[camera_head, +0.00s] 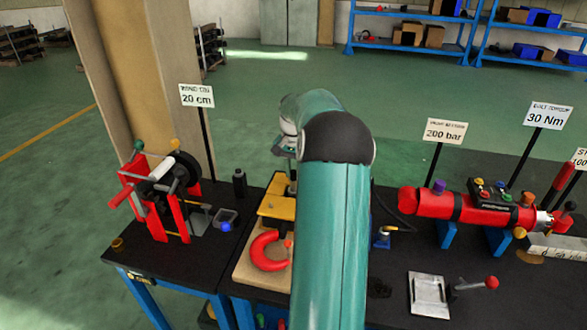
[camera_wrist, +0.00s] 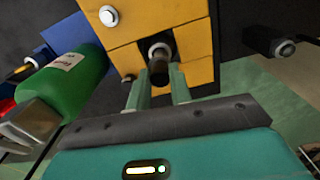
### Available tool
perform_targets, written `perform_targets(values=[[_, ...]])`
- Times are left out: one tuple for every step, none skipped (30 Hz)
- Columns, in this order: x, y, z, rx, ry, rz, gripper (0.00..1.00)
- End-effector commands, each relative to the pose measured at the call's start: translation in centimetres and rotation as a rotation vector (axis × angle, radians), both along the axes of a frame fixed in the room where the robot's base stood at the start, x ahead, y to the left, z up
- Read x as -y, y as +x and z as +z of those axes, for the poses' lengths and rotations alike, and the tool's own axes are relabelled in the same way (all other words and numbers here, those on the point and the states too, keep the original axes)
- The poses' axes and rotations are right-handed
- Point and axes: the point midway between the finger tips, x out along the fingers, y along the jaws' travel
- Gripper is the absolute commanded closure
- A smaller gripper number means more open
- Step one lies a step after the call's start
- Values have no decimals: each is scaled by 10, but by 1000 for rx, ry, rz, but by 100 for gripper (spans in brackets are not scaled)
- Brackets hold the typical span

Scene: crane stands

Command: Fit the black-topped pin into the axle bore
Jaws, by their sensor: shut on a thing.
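My gripper (camera_wrist: 159,88) is shut on the black-topped pin (camera_wrist: 158,72), whose dark end shows between the two fingers in the wrist view. The pin is in front of the axle bore, at a light metal ring (camera_wrist: 160,47) in the yellow block (camera_wrist: 188,45). The pin overlaps the ring in the picture; how deep it sits in the bore cannot be told. In the head view the yellow block (camera_head: 276,206) stands above a red hook (camera_head: 268,253), and my arm hides the gripper's fingers and the pin.
A green cylinder (camera_wrist: 75,85) lies left of the fingers in the wrist view, and a dark bolt-ended part (camera_wrist: 280,46) is at right. In the head view a red winch (camera_head: 160,195) stands left and a red hydraulic cylinder (camera_head: 465,207) right. A metal plate (camera_head: 428,293) lies in front.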

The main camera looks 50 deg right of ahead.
Motion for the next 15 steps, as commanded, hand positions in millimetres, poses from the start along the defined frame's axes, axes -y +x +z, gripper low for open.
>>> perform_targets(values=[[0,0,-1,0,0,0,100],[0,0,-1,0,0,0,100],[0,0,-2,0,0,0,100],[0,0,-3,0,0,0,100],[0,0,-4,0,0,0,100],[0,0,-4,0,1,0,100],[0,0,-5,0,1,0,100],[0,0,-6,0,1,0,100],[0,0,-6,0,1,0,100],[0,0,-7,0,1,0,100],[0,0,-8,0,1,0,100],[0,0,-8,0,1,0,100],[0,0,-9,0,1,0,100],[0,0,-10,0,1,0,100],[0,0,-10,0,1,0,100]])
